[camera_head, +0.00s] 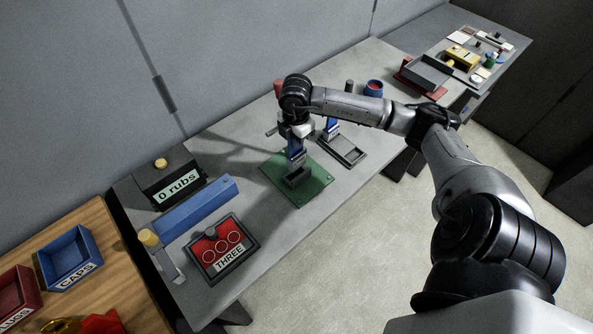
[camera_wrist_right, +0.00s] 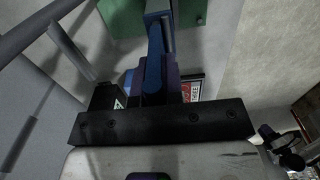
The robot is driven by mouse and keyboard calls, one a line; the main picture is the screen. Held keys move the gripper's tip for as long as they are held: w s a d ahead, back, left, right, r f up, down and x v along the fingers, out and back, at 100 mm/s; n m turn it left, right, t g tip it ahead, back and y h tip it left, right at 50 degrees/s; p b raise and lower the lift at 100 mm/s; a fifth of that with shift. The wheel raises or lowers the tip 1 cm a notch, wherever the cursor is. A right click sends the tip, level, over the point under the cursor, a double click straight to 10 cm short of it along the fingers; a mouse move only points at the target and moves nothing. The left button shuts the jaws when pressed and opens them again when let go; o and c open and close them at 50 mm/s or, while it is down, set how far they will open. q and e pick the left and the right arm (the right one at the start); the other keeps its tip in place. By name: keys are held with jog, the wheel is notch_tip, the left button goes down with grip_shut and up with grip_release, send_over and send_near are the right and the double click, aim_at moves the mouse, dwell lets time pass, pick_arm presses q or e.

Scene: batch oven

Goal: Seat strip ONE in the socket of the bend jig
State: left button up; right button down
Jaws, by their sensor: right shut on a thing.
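My right gripper (camera_head: 295,132) points down over a green plate (camera_head: 318,164) on the grey bench. It is shut on an upright blue strip (camera_head: 296,149), which carries a small label too small to read. The green plate bears a small dark socket block (camera_head: 297,178), which looks like the bend jig's socket. The strip's lower end is at this block; I cannot tell how deep it sits. In the right wrist view the strip (camera_wrist_right: 155,45) runs from the jaws (camera_wrist_right: 155,75) toward the green plate (camera_wrist_right: 195,12). My left gripper is not in view.
A grey tray (camera_head: 345,149) with another blue piece (camera_head: 331,126) stands right of the plate. A blue-and-red cup (camera_head: 373,88) stands farther back.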

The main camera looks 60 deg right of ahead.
aim_at(296, 153)
notch_tip(296, 153, down, 8)
jog(key=shift+r, duration=0.1)
dwell(0.4)
jog(key=c, duration=1.3)
grip_release()
jog(key=shift+o, duration=0.2)
